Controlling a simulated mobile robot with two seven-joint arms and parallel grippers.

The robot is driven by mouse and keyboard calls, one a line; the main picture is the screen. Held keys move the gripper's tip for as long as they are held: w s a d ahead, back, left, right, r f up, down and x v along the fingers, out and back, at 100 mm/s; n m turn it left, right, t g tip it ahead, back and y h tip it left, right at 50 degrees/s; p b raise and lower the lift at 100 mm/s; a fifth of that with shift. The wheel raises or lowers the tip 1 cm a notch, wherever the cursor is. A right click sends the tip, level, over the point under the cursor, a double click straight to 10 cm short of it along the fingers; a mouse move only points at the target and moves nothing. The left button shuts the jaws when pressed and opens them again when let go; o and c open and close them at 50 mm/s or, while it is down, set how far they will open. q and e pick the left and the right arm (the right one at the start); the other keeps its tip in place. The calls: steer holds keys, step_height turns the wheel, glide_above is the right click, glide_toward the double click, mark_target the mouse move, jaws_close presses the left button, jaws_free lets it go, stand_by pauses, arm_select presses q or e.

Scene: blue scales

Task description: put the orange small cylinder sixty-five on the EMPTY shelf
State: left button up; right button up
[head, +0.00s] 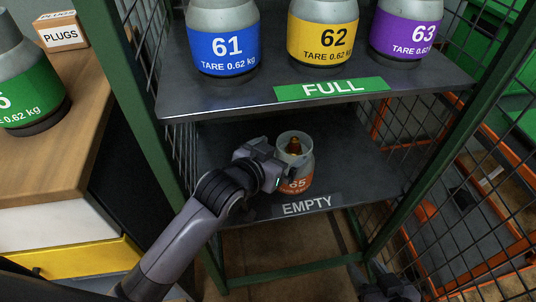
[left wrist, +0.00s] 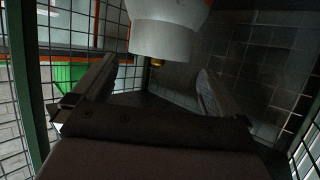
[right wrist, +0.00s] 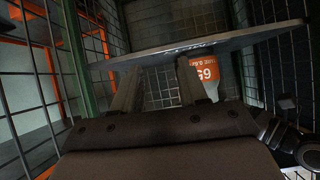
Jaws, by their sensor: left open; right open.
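The orange small cylinder sixty-five (head: 296,184) stands upright on the EMPTY shelf (head: 370,165), behind the EMPTY label (head: 307,205). It has a grey body, an orange band and a brass valve in its open collar. My left gripper (head: 283,160) is open at the cylinder's upper left side and partly covers it. In the left wrist view the cylinder (left wrist: 165,38) appears upside down, beyond and between the spread fingers. The right wrist view also shows the cylinder's orange band (right wrist: 196,68). My right gripper (head: 390,285) is open and empty, low at the front right, below the shelf.
The FULL shelf (head: 430,85) above holds blue 61 (head: 223,48), yellow 62 (head: 323,40) and purple 63 (head: 405,35). Green posts and wire mesh (head: 500,130) bound the rack. A wooden counter (head: 75,140) at left carries a green cylinder (head: 30,90) and PLUGS box (head: 60,32).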

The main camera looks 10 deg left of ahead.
arm_select(q)
steer(key=p+v, duration=0.1)
steer(key=v, duration=0.3)
steer(key=shift+s+a+r, duration=0.15)
steer(key=shift+s, duration=0.15)
steer(key=shift+s, duration=0.1)
